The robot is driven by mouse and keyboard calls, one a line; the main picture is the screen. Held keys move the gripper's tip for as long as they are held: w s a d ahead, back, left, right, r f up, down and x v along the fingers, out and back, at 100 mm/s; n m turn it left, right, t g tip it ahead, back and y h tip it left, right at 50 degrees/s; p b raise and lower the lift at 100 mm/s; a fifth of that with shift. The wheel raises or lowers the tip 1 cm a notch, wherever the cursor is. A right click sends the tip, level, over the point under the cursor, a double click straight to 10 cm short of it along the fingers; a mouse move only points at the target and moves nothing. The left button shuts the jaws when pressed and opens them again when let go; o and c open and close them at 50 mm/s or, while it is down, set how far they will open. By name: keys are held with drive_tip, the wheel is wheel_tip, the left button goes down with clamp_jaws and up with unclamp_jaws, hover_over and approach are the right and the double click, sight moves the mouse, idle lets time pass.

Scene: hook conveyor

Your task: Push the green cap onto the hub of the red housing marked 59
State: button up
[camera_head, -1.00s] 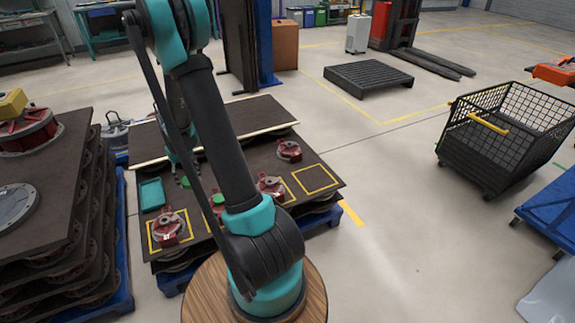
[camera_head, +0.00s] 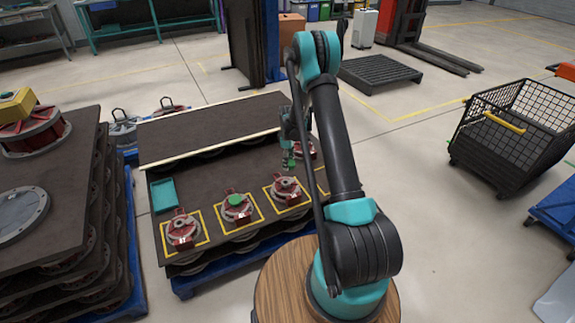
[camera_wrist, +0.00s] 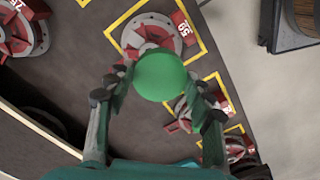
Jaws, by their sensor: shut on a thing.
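My gripper (camera_wrist: 160,90) is shut on the green cap (camera_wrist: 160,75), which sits between its two fingertips. In the head view my gripper (camera_head: 288,160) and the cap hang above the pallet top, behind the right-hand framed housing. The red housing marked 59 (camera_wrist: 180,30) lies below and beyond the cap in the wrist view, inside a yellow square.
A middle housing wears a green cap (camera_head: 237,201); a left housing (camera_head: 184,230) stands uncapped. Another red housing (camera_wrist: 20,30) lies at the wrist view's upper left. A teal tray (camera_head: 163,195) is on the pallet's left. A light strip (camera_head: 215,137) crosses behind.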

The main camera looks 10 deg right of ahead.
sight(286, 182)
drive_tip(key=shift+w+a+f+n, duration=0.2)
drive_tip(key=shift+w+f+n, duration=0.3)
drive_tip(key=shift+f, duration=1.85)
drive_tip(key=shift+w+a+f+n, duration=0.15)
drive_tip(key=shift+w+f+n, duration=0.3)
drive_tip(key=shift+f, duration=1.85)
drive_tip(key=shift+w+a+f+n, duration=0.25)
drive_tip(key=shift+f+n, duration=0.4)
drive_tip(key=shift+f, duration=1.7)
drive_tip(key=o, duration=0.9)
